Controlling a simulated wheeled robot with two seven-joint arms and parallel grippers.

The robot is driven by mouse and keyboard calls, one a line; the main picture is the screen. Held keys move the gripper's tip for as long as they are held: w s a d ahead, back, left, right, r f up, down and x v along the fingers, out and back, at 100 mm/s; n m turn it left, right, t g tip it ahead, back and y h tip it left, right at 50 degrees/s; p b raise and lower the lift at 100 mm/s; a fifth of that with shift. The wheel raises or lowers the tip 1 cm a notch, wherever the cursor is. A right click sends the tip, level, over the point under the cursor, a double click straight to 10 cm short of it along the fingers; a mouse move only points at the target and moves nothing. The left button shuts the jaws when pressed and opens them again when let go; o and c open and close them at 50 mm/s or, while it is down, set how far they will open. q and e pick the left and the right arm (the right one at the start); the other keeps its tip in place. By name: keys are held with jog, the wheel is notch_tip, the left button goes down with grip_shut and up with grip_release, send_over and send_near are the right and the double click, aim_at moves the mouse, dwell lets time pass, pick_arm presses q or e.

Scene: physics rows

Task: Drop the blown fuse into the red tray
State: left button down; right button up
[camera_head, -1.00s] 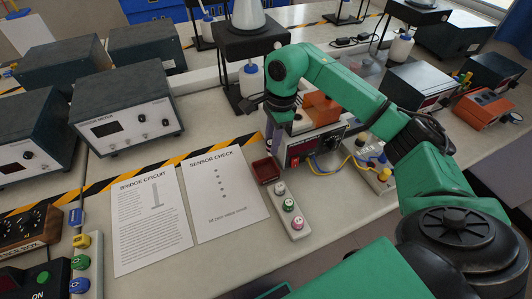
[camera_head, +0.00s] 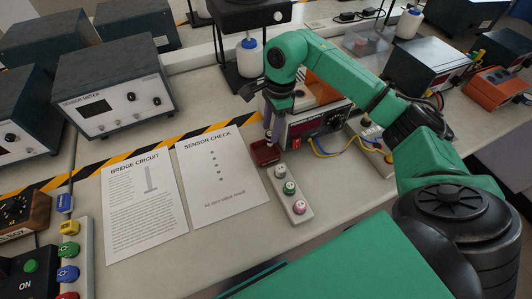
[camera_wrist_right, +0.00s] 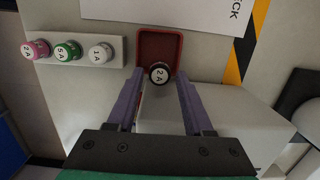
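The black-capped fuse marked 2 A (camera_wrist_right: 159,73) shows in the right wrist view between my right fingertips, with a gap on each side. It overlaps the near edge of the small red tray (camera_wrist_right: 159,42); I cannot tell whether it touches the tray. In the head view the red tray (camera_head: 264,154) lies beside the fuse holder, and the fuse is hard to make out there. My right gripper (camera_head: 270,133) points down just over the tray; in the wrist view its purple fingers (camera_wrist_right: 159,78) are apart. My left gripper is out of view.
A white holder (camera_head: 289,193) with grey, green and pink fuses stands right in front of the tray. A powered instrument (camera_head: 306,133) with cables is close behind the gripper. Two printed sheets (camera_head: 222,178) lie to the left. A sensor meter (camera_head: 115,95) stands farther left.

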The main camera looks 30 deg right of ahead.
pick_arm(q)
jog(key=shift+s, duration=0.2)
pick_arm(e)
jog(key=shift+o, duration=0.4)
jog(key=shift+w, duration=0.1)
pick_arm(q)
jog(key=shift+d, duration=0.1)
pick_arm(e)
jog(key=shift+r, duration=0.2)
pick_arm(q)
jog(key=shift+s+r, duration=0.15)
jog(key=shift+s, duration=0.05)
pick_arm(e)
notch_tip(320, 180, up, 14)
jog(key=d, duration=0.2)
jog(key=shift+a, duration=0.1)
